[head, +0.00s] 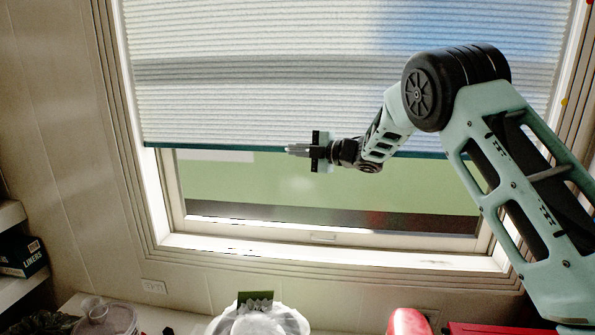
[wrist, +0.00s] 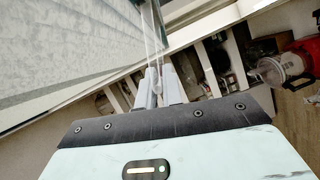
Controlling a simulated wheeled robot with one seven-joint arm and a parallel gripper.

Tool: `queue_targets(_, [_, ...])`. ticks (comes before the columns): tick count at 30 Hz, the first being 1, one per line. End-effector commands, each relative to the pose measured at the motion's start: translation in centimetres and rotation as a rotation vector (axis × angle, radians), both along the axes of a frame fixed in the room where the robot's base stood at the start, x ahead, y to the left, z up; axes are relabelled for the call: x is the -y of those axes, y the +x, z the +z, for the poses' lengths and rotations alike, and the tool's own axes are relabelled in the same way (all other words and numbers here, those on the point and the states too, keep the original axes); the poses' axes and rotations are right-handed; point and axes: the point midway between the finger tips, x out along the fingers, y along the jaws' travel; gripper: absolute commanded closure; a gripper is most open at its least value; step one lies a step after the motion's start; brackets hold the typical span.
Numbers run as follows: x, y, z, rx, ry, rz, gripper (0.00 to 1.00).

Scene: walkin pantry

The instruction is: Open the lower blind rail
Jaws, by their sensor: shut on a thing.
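The window blind (head: 250,105) is a pale pleated shade, drawn partway down, with a darker band across it. Its lower blind rail (head: 215,147) is a thin dark green strip along the bottom edge. My gripper (head: 290,150) is at the rail, near its middle, reaching in from the right. In the wrist view the two grey fingers of my gripper (wrist: 159,88) are close together around a thin, pale, see-through piece. The blind (wrist: 60,60) fills the left of that view. The exact contact on the rail is too small to tell.
The window frame (head: 300,250) surrounds the blind, with open glass below the rail. Shelves with items show in the wrist view.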

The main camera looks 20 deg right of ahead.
Motion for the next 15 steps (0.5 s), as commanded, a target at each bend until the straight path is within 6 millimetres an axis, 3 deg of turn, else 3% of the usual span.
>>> queue_targets(1, [0.0,0.0,3.2,0.008,0.005,-0.001,1.0])
queue_targets(15, [0.1,0.0,20.3,0.008,0.003,-0.001,1.0])
